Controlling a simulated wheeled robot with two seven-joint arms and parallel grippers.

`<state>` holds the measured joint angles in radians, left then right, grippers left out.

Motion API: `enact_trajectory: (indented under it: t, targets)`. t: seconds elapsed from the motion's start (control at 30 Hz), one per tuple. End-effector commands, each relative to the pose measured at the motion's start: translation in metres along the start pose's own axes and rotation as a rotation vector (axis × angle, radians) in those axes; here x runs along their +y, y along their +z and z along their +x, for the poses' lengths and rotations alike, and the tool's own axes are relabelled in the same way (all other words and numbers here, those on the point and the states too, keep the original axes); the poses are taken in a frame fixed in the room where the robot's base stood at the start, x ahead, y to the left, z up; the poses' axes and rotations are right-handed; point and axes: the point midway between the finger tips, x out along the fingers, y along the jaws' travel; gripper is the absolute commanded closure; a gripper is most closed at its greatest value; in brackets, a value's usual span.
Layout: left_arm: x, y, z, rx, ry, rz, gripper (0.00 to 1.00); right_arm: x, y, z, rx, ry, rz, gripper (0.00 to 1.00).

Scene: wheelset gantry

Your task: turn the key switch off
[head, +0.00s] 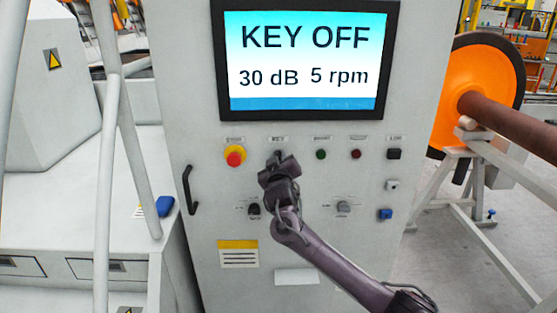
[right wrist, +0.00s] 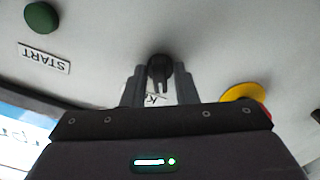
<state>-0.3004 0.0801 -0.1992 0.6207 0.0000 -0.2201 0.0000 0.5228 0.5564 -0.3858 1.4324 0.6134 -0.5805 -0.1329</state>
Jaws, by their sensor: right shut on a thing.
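The key switch (right wrist: 160,69) is a dark round knob on the grey panel in the right wrist view. My right gripper (right wrist: 160,88) has its two fingers on either side of the switch and is shut on it. In the head view, my right gripper (head: 279,160) reaches the panel under the screen and hides the switch. The screen (head: 304,60) reads "KEY OFF", "30 dB" and "5 rpm". My left gripper is not in view.
A red and yellow emergency stop (head: 235,156) sits just left of my right gripper. A green button (head: 320,154) and a red button (head: 355,154) are to its right. Two knobs are lower on the panel. A black handle (head: 190,190) is at the cabinet's left edge.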

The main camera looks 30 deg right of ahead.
Motion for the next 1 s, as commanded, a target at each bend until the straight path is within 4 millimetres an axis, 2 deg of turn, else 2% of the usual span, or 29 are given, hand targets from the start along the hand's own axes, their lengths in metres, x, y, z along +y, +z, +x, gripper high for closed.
enact_trajectory:
  t: [0.33, 0.37, 0.4, 0.77, 1.0]
  targets:
    - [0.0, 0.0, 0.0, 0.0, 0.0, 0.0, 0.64, 0.0, 0.0, 0.0, 0.0, 0.0, -0.004, 0.97]
    - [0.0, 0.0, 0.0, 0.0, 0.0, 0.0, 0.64, 0.0, 0.0, 0.0, 0.0, 0.0, -0.004, 0.7]
    - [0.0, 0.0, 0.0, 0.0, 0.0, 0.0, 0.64, 0.0, 0.0, 0.0, 0.0, 0.0, -0.003, 0.65]
    - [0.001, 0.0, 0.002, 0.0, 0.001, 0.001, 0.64, -0.001, 0.001, -0.004, 0.001, -0.001, -0.002, 0.65]
    - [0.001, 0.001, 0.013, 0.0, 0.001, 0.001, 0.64, -0.003, 0.002, -0.038, 0.002, -0.003, -0.002, 0.65]
